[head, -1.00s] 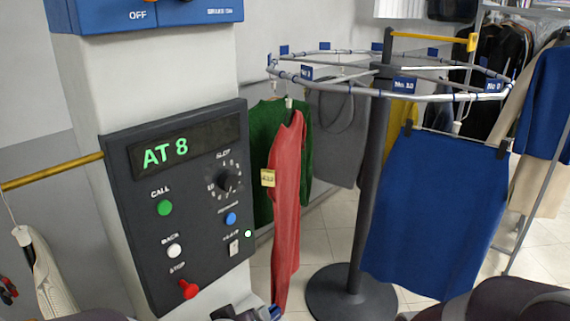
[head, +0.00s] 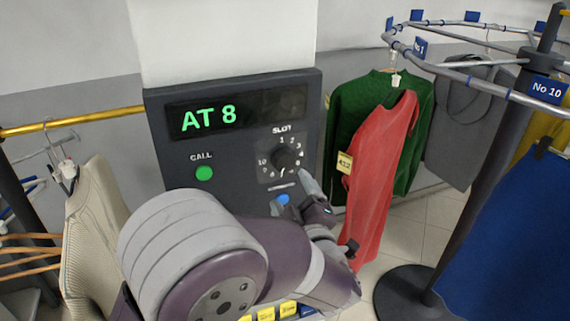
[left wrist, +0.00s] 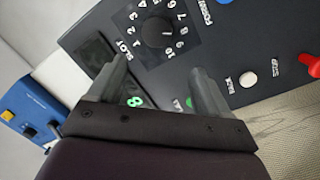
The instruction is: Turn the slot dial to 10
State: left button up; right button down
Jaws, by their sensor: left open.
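The slot dial (head: 286,158) is a round black knob ringed by white numbers on the dark control panel (head: 160,130). In the left wrist view the dial (left wrist: 158,32) lies beyond the fingertips, near the top middle. Which number its pointer marks is too small to tell surely. My left gripper (head: 328,214) is open and empty, in front of the panel, below and right of the dial. In the left wrist view the left gripper's (left wrist: 159,70) fingers are apart, with nothing between them. My right gripper is out of view.
The green CALL button (head: 204,173) and a blue button (head: 282,198) sit close to the dial. The left wrist view shows a white button (left wrist: 248,79) and red stop knob (left wrist: 312,66). A red garment (head: 378,180) hangs right of the panel; a cream knit (head: 92,235) hangs left.

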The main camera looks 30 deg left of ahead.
aim_at(285, 164)
pick_arm(q)
jog(key=w+a, duration=0.1)
jog(key=w, duration=0.1)
jog(key=w+a+p, duration=0.1)
jog(key=w, duration=0.1)
jog(key=w+a+p, duration=0.1)
jog(key=w, duration=0.1)
jog(key=shift+w+a, duration=0.2)
jog(key=shift+w, duration=0.15)
jog(key=shift+w+a+f, duration=0.1)
jog(key=shift+w+a, duration=0.15)
jog(key=shift+a, duration=0.25)
jog(key=shift+w+a, duration=0.25)
jog(key=shift+a, duration=0.55)
jog(key=shift+w+d, duration=0.2)
jog(key=c, duration=1)
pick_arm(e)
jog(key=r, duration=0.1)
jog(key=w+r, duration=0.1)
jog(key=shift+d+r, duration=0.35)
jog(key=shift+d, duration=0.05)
